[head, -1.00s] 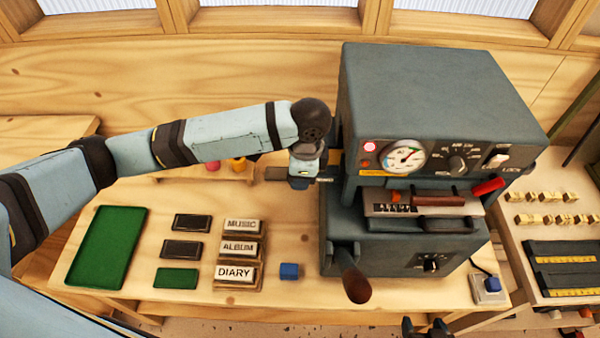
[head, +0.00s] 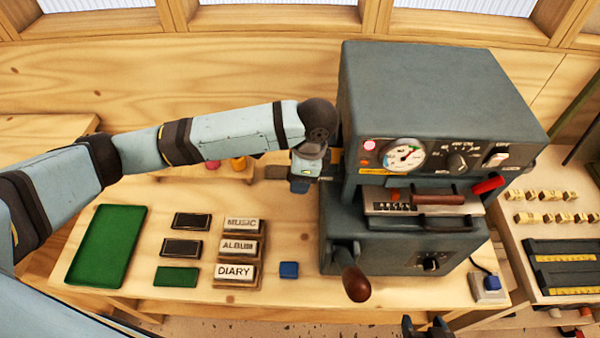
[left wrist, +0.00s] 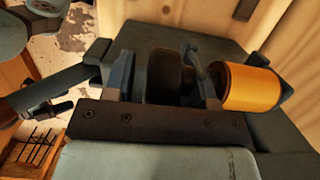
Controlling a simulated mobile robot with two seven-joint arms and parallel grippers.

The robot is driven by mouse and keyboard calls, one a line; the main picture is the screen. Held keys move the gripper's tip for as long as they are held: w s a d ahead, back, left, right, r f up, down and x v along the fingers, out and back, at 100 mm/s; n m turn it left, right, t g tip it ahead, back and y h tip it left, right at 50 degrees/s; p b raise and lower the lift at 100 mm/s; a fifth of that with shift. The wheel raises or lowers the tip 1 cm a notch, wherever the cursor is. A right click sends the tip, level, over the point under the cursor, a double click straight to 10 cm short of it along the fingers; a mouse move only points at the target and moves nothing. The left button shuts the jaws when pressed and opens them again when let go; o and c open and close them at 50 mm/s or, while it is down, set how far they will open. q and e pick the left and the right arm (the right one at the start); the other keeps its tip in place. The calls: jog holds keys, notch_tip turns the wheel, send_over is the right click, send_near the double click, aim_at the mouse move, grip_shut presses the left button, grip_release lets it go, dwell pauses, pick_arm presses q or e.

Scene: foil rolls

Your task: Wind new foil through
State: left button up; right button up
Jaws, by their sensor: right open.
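The dark grey stamping machine (head: 440,110) stands on the bench. In the left wrist view a gold foil roll (left wrist: 250,88) sits on the machine's side, and a dark round knob (left wrist: 163,76) is left of it. My left gripper (head: 304,180) is at the machine's left side; in the left wrist view its fingers (left wrist: 162,85) are on either side of the knob and appear shut on it. The foil strip itself cannot be made out. My right gripper (head: 426,328) shows only its dark fingertips at the bottom edge, open and empty.
A wooden-knobbed lever (head: 356,284) juts from the machine's front left. A green tray (head: 107,246), dark blocks, labelled blocks (head: 236,272) and a blue cube (head: 289,270) lie on the bench. Brass type pieces (head: 550,218) are at right. Bench around the cube is clear.

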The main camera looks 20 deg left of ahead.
pick_arm(q)
notch_tip(320, 180, up, 14)
jog(key=d, duration=0.2)
jog(key=shift+w+d+f+b, duration=0.15)
jog(key=shift+w+f+b, duration=0.05)
jog(key=shift+w+b, duration=0.15)
pick_arm(e)
jog(key=shift+s, duration=0.15)
jog(key=shift+d, duration=0.1)
